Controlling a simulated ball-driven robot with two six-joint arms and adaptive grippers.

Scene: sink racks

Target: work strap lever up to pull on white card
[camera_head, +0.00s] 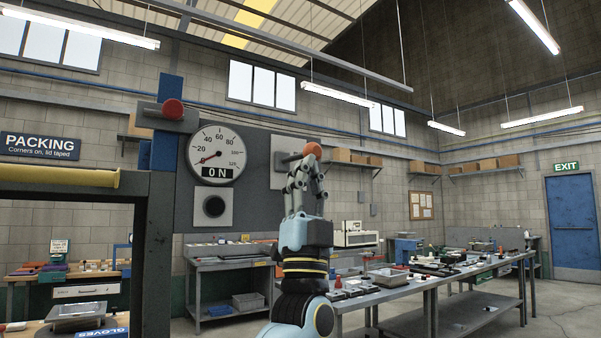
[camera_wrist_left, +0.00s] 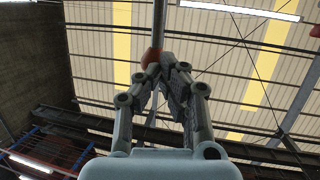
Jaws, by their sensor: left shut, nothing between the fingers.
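My left gripper (camera_head: 312,163) is raised in front of the wall panel, with its fingers pointing up and closed together. An orange-red knob (camera_head: 313,149) shows right at its fingertips. In the left wrist view the knob (camera_wrist_left: 152,57) sits at the tips of the closed fingers (camera_wrist_left: 165,68), with a grey rod (camera_wrist_left: 159,18) running up behind it. I cannot tell whether they touch. A dark lever piece (camera_head: 286,157) shows left of the fingers, before a pale grey-white plate (camera_head: 282,179). The gripper hides part of the plate. No writing is readable on it. My right gripper is out of view.
A cluttered workbench (camera_head: 430,283) stands to the right. A dark frame (camera_head: 158,260) with a yellow bar stands at left.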

